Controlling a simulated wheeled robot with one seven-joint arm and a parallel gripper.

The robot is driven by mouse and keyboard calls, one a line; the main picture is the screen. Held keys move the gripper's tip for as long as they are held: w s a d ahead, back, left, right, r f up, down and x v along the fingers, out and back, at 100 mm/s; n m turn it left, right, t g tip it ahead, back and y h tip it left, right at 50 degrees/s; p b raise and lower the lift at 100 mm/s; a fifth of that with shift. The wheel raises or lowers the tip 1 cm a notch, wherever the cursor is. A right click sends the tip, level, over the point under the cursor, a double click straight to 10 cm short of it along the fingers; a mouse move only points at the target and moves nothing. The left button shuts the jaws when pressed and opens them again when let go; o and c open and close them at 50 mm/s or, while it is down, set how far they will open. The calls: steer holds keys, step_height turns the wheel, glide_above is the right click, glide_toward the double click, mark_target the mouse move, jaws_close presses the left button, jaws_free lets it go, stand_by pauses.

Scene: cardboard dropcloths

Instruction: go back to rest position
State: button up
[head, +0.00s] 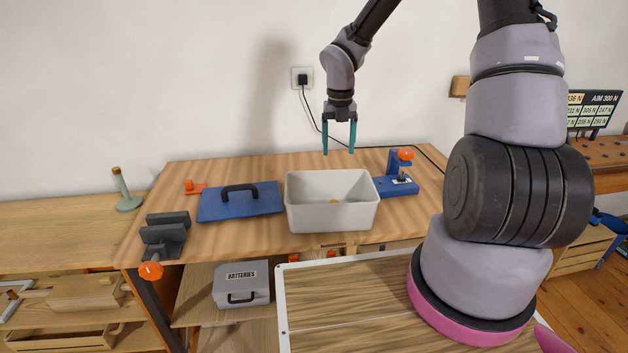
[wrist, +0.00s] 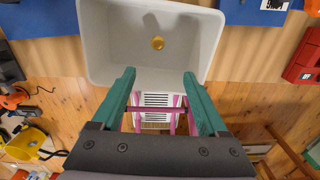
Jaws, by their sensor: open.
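A white open bin (head: 331,217) stands on the bench below and in front of the gripper in the head view. A small yellow-orange thing (head: 335,201) lies inside the bin. In the wrist view it is a round yellow piece (wrist: 158,43) on the bin floor. The gripper touches neither the bin nor the piece.
A blue lid with a black handle (head: 240,203) lies left of the bin. A dark vise (head: 165,238) stands at the bench's left end. A blue stand with an orange knob (head: 396,182) is right of the bin. A wall socket with plug (head: 302,79) is behind.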

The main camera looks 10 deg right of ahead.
steer(key=s+d+r+m+t, duration=0.1)
steer(key=s+d+r+m, duration=0.15)
steer(key=r+m, duration=0.4)
steer(key=s+d+r+m+t+h, duration=0.1)
steer(key=s+r+m, duration=0.3)
steer(key=r+m, duration=0.3)
steer(key=s+d+r+m+t, duration=0.1)
steer(key=s+d+r+m, duration=0.15)
steer(key=r+m, duration=0.4)
steer(key=s+r+m+t+y, duration=0.1)
steer(key=s+r+m, duration=0.3)
steer(key=m, duration=0.5)
steer(key=s+r+m+t+y, duration=0.2)
steer(key=s+r+m+t, duration=0.1)
steer(key=s+m, duration=0.6)
steer(key=shift+a+r+m, duration=0.3)
steer(key=shift+r+m, duration=0.5)
steer(key=shift+r, duration=0.05)
